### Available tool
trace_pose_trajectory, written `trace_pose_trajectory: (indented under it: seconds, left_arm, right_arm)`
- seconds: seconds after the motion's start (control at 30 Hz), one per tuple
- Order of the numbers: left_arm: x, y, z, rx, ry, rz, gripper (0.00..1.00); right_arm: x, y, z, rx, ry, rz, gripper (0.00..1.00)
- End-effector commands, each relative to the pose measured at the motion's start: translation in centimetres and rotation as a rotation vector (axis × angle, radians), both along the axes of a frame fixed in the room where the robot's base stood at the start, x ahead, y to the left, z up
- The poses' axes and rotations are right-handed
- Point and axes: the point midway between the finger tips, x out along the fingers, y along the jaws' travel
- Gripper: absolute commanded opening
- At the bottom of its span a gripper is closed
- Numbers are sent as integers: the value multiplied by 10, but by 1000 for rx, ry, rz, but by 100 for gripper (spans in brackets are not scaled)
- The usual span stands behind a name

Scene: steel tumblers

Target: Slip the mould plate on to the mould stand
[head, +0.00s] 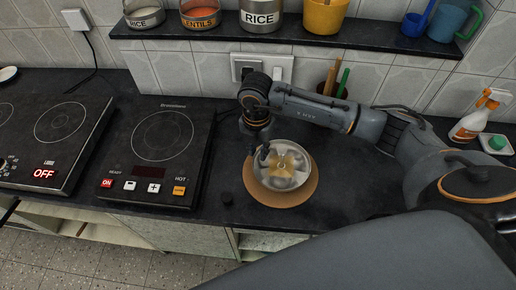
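A round silver mould plate (282,178) with shallow hollows lies over a round tan board (285,201) on the dark counter. A yellowish piece (286,161) shows at its middle; I cannot tell whether it belongs to the plate or to the mould stand. No separate mould stand can be made out. My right gripper (259,154) points down at the plate's left edge, its fingers dark and small. Whether they are open or touch the rim cannot be told. My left gripper is not in view.
A black hob (162,136) stands left of the board, with another hob (50,135) beyond it. A shelf (290,34) with tins runs above. A spray bottle (480,115) stands at right.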

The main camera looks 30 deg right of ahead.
Motion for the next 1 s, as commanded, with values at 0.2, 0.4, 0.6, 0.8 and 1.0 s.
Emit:
trace_pose_trajectory:
  seconds: [0.2, 0.4, 0.6, 0.8, 1.0]
  left_arm:
    - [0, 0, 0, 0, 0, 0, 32]
    - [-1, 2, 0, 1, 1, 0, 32]
    - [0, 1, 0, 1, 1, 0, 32]
    - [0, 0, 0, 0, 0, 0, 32]
    - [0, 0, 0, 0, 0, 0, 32]
  right_arm:
    - [0, 0, 0, 0, 0, 0, 32]
    - [1, 0, 7, 1, -3, 0, 32]
    - [2, 1, 43, 1, -5, 1, 32]
    - [3, 1, 85, 2, -4, 1, 32]
    - [3, 2, 113, 0, -2, 0, 32]
